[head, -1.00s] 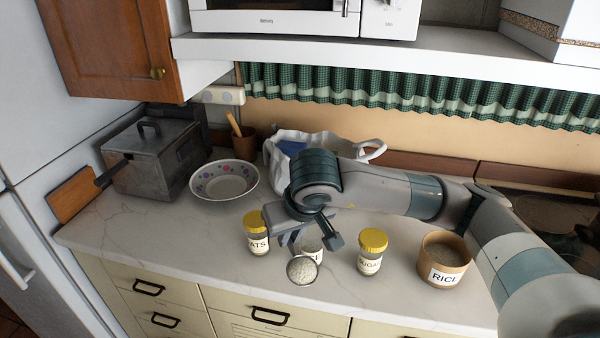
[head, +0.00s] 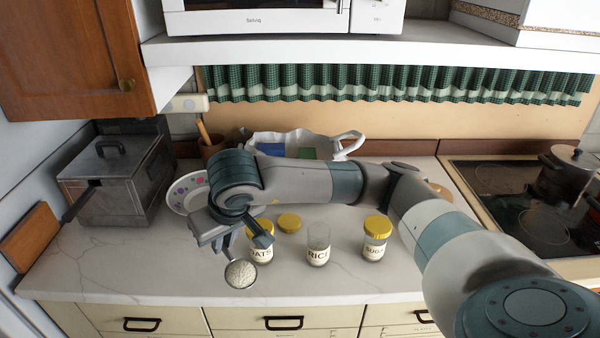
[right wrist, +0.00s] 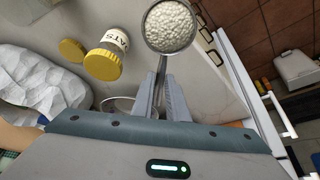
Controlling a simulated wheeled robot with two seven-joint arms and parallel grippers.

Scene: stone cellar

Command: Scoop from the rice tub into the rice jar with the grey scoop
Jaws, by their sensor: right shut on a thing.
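The grey scoop (head: 240,274) is heaped with white rice and held level over the counter's front edge, in front of and left of the oats jar. My right gripper (right wrist: 162,82) is shut on its handle; the filled bowl (right wrist: 171,24) shows at the top of the right wrist view. The rice jar (head: 318,246) is clear glass, upright and without its lid, to the right of the scoop and apart from it. The tub (head: 441,191) is almost wholly hidden behind my right arm; only a bit of brown rim shows. My left gripper is out of view.
The oats jar (head: 262,252) and sugar jar (head: 376,240), both yellow-lidded, flank the rice jar. A loose yellow lid (head: 289,222) lies behind. A hob (head: 520,190) is at right.

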